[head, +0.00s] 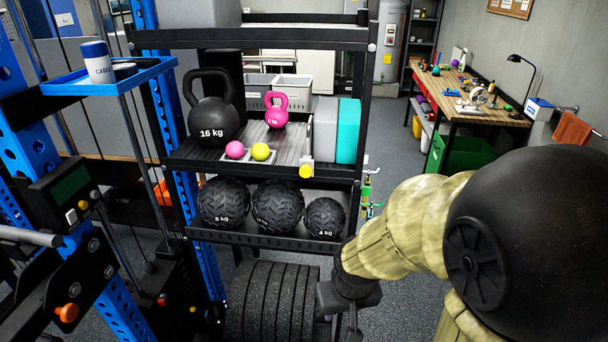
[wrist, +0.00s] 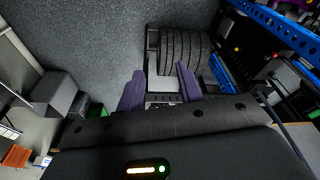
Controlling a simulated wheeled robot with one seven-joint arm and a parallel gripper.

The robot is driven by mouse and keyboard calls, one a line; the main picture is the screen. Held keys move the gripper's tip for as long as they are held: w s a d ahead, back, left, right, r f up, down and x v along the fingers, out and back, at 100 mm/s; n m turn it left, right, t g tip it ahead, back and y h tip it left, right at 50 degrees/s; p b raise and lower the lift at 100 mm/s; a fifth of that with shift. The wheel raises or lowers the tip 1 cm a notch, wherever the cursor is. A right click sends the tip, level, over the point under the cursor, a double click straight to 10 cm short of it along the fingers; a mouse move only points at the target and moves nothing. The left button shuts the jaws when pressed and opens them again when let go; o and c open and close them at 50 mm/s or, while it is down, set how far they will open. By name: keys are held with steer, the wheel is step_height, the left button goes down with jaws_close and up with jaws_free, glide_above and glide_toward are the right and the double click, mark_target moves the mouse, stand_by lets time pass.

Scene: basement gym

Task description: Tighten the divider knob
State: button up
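The yellow divider knob (head: 306,171) sits at the front edge of the middle shelf (head: 190,157). A narrow pale divider (head: 309,143) stands just above it, beside grey and teal blocks (head: 347,130). My gripper (head: 350,318) is low at the right of the rack, below and apart from the knob, partly cut off by the bottom edge in the head view. In the wrist view my gripper (wrist: 163,80) shows two purple fingers spread apart, with nothing held between them. The knob cannot be made out in the wrist view.
The middle shelf holds a black kettlebell (head: 213,115), a pink kettlebell (head: 276,112) and small balls. Black medicine balls (head: 278,205) fill the shelf below. Weight plates (head: 268,300) stand at the bottom. A blue machine frame (head: 165,110) is at left; open floor (head: 405,210) lies right.

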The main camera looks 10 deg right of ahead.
steer(key=o, duration=0.5)
steer(key=shift+s, duration=0.3)
steer(key=shift+c, duration=0.2)
steer(key=w+d+f+n+t+h+b, duration=0.2)
steer(key=w+f+n+h, duration=0.1)
steer(key=w+f+n, duration=0.3)
steer(key=w+d+f+n+t+h+b, duration=0.1)
steer(key=w+d+f+n+t+h, duration=0.15)
steer(key=w+n, duration=0.5)
steer(key=w+a+r+n+t+b, duration=0.1)
steer(key=w+a+r+n+t, duration=0.3)
steer(key=r, duration=0.3)
steer(key=w+a+r+n+t+b, duration=0.1)
steer(key=w+a+r+n+t, duration=0.4)
steer(key=a+r+n+t, duration=0.1)
step_height(320, 180, up, 2)
steer(key=shift+r+n, duration=0.15)
steer(key=shift+n, duration=0.5)
steer(key=shift+w, duration=0.15)
